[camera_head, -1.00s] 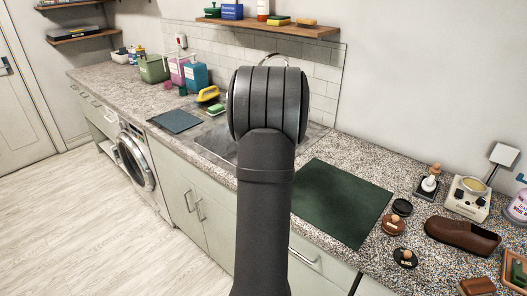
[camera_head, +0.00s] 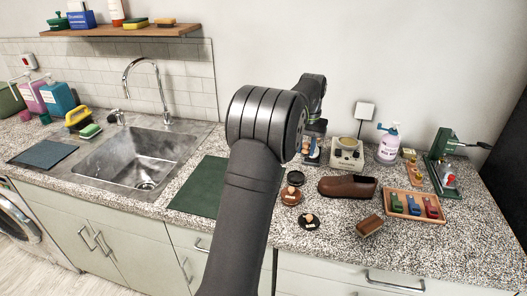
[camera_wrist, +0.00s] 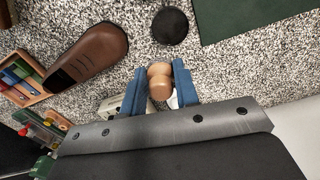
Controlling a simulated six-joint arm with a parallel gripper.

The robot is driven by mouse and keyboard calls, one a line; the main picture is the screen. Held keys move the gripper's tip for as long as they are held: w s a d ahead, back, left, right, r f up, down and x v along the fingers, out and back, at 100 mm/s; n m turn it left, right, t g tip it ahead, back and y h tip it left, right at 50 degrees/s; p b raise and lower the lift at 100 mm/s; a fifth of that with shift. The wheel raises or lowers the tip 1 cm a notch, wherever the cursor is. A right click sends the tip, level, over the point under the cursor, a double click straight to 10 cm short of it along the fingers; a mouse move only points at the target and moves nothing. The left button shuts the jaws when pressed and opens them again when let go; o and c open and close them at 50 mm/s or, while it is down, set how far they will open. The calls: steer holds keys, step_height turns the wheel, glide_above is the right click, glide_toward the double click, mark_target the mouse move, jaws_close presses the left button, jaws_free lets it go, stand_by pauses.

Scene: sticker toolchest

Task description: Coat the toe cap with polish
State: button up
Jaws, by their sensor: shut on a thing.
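A brown leather shoe (camera_head: 347,187) lies on the counter, its toe pointing left in the head view. It also shows at the left of the wrist view (camera_wrist: 88,55). My gripper (camera_wrist: 160,70) has its blue fingers shut on a pale wooden knob (camera_wrist: 159,82); what is below the knob is mostly hidden. In the head view my gripper (camera_head: 311,149) is at the back of the counter, behind the shoe and partly covered by my arm.
A dark round lid (camera_head: 295,178) lies beside the green mat (camera_head: 201,188). A cream device (camera_head: 347,154) and a spray bottle (camera_head: 388,145) stand behind the shoe. A wooden block-like brush (camera_head: 369,225) and a tray (camera_head: 418,217) of coloured items lie in front and to the right.

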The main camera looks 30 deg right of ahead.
steer(key=r+m, duration=0.1)
glide_above(329, 179)
steer(key=w+d, duration=0.1)
steer(key=w, duration=0.1)
steer(key=shift+s+d+f, duration=0.1)
steer(key=shift+s+f, duration=0.05)
steer(key=shift+f, duration=2.75)
steer(key=shift+s+f, duration=0.1)
steer(key=shift+f, duration=0.75)
steer(key=shift+s+a, duration=0.55)
steer(key=shift+s, duration=0.1)
steer(key=shift+c, duration=0.3)
steer(key=shift+s+a, duration=1.2)
steer(key=shift+s, duration=0.25)
steer(key=shift+w+d, duration=0.9)
steer(key=shift+w, duration=0.2)
steer(key=shift+w+d, duration=0.85)
steer(key=shift+w, duration=0.2)
steer(key=shift+s+d, duration=0.15)
steer(key=shift+s+a, duration=1)
steer(key=shift+s, duration=0.2)
steer(key=shift+s+a, duration=1)
steer(key=shift+s, duration=0.2)
steer(key=shift+w+d, duration=1)
steer(key=shift+w, duration=0.25)
steer(key=shift+w+d, duration=1)
steer(key=shift+w, duration=0.2)
step_height(329, 179, up, 8)
steer(key=shift+w, duration=0.1)
